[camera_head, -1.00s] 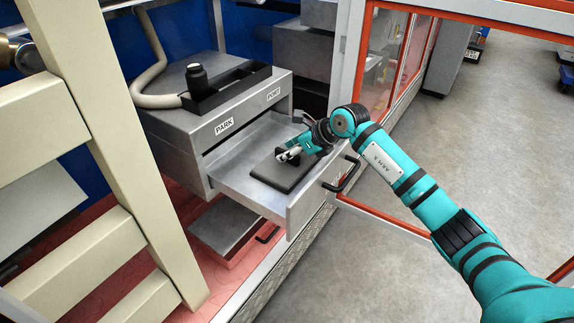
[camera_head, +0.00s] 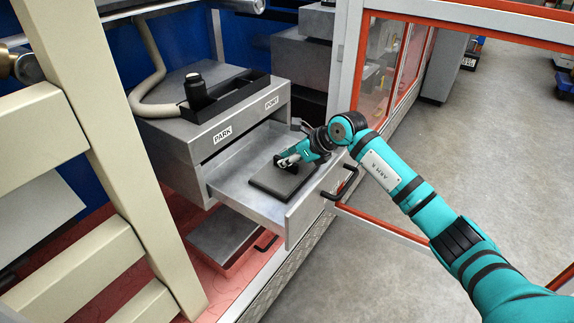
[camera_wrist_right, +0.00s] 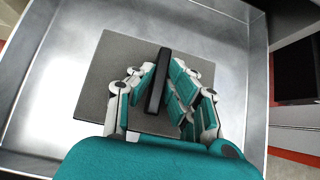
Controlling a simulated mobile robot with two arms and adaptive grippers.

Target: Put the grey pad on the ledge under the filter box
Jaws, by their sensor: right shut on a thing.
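The grey pad (camera_head: 284,184) is a dark flat square lying in the pulled-out metal drawer (camera_head: 230,190). In the right wrist view the pad (camera_wrist_right: 105,85) carries a raised black bar (camera_wrist_right: 154,105) across its middle. My right gripper (camera_head: 287,160) reaches down over the pad. In the wrist view its fingers (camera_wrist_right: 160,85) stand on both sides of the bar, shut on it. I cannot tell whether the pad is lifted off the drawer floor. My left gripper is out of view. I cannot make out the filter box or its ledge with certainty.
The drawer's walls surround the pad, and its front has a black handle (camera_head: 343,181). The cabinet (camera_head: 175,130) above bears PARK and PORT labels and a black tray (camera_head: 228,97). A cream frame (camera_head: 110,130) stands at left, an orange-edged door frame (camera_head: 350,60) at right.

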